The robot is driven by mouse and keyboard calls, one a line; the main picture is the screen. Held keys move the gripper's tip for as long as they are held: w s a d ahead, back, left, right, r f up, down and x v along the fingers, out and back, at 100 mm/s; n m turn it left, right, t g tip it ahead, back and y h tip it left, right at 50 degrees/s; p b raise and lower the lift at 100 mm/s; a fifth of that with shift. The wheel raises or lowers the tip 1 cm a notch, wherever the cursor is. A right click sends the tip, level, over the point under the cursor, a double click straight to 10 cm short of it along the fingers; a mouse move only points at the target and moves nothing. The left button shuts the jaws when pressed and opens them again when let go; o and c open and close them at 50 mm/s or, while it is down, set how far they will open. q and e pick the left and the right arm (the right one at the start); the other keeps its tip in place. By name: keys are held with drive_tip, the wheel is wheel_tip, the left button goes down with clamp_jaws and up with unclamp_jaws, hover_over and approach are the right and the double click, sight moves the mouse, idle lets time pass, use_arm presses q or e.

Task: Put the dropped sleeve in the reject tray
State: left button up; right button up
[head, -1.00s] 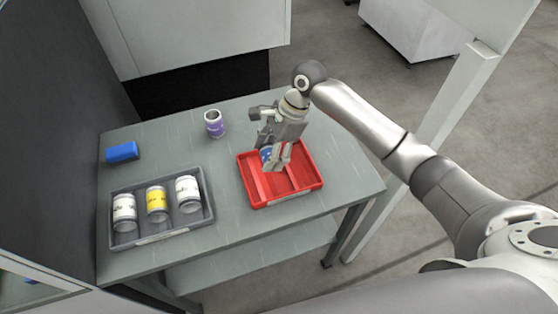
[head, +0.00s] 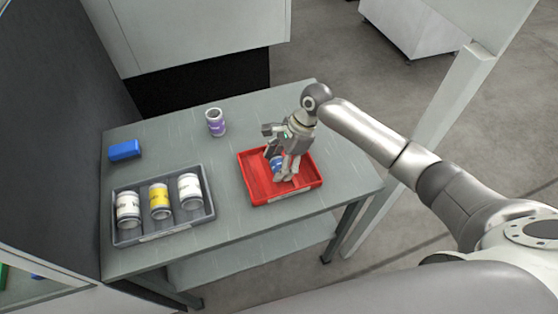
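A small blue sleeve (head: 276,163) shows between the fingers of my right gripper (head: 278,165). The gripper points down over the red tray (head: 257,181), right of its middle. The fingers hide most of the sleeve, and I cannot tell whether it touches the tray floor. The red tray lies on the right part of the grey table and looks otherwise empty. My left gripper is not in view.
A purple-and-white sleeve (head: 216,123) stands upright behind the red tray. A grey tray (head: 147,238) at the left holds two white sleeves and a yellow one. A blue block (head: 125,150) lies at the back left. The table (head: 180,145) is clear between them.

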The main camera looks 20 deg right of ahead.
drive_tip(key=shift+o, duration=0.9)
drive_tip(key=b+v, duration=0.1)
drive_tip(key=v, duration=1.1)
